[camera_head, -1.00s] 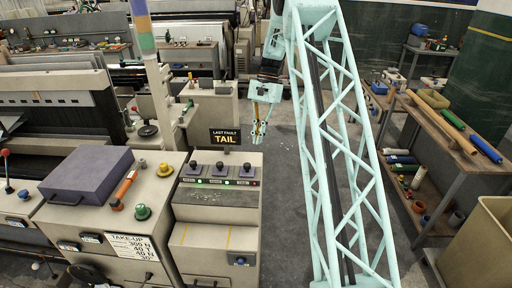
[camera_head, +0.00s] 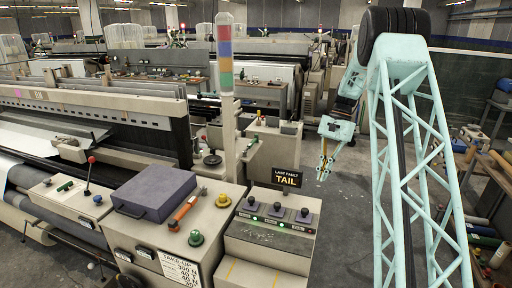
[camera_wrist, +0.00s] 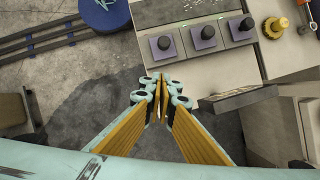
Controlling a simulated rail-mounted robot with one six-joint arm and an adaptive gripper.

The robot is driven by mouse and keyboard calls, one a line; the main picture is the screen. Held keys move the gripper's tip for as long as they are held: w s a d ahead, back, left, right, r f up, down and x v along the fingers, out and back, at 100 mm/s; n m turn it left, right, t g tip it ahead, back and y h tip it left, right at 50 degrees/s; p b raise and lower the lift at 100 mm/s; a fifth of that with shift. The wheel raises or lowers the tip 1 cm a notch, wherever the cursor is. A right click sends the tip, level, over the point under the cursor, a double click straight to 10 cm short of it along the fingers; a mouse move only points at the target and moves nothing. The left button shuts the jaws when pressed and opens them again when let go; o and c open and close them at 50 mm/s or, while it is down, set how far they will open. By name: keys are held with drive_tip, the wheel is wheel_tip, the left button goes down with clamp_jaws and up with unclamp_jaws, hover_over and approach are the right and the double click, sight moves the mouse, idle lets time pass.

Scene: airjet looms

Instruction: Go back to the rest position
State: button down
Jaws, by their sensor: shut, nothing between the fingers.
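My gripper (camera_head: 324,172) hangs at the end of my arm in the head view, above the grey floor behind and right of the control box with the "LAST FAULT TAIL" sign (camera_head: 286,177). In the wrist view my gripper (camera_wrist: 160,82) shows its yellow-lined fingers closed together at the tips, with nothing between them. It is apart from the control box (camera_wrist: 205,60) and its black knobs, which lie up and right of the fingers there. No other object is held.
A loom (camera_head: 90,110) fills the left. A signal tower (camera_head: 225,60) stands near the middle. Floor (camera_head: 340,225) beside the control box is clear.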

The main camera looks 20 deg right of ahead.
drive_tip(key=s+a+r+n+t+h+b, duration=0.1)
drive_tip(key=s+a+r+n+b, duration=0.15)
drive_tip(key=s+a+r, duration=0.7)
drive_tip(key=s+a+r+n+t+h+b, duration=0.1)
drive_tip(key=s+a+r+n+h+b, duration=0.15)
drive_tip(key=s+a+r, duration=0.75)
drive_tip(key=s+a+r+n+t+b, duration=0.2)
drive_tip(key=s+a+n+b, duration=0.15)
drive_tip(key=s+a, duration=0.9)
drive_tip(key=s+a+f+n+t, duration=0.1)
drive_tip(key=s+a+f+n, duration=0.1)
drive_tip(key=s, duration=0.6)
drive_tip(key=s+a+f+n+t+b, duration=0.1)
drive_tip(key=s+a+f+n, duration=0.1)
drive_tip(key=s, duration=0.6)
drive_tip(key=shift+s+f+b, duration=0.15)
drive_tip(key=shift+f+b, duration=0.15)
drive_tip(key=shift+f, duration=0.6)
drive_tip(key=shift+a, duration=0.15)
idle(0.7)
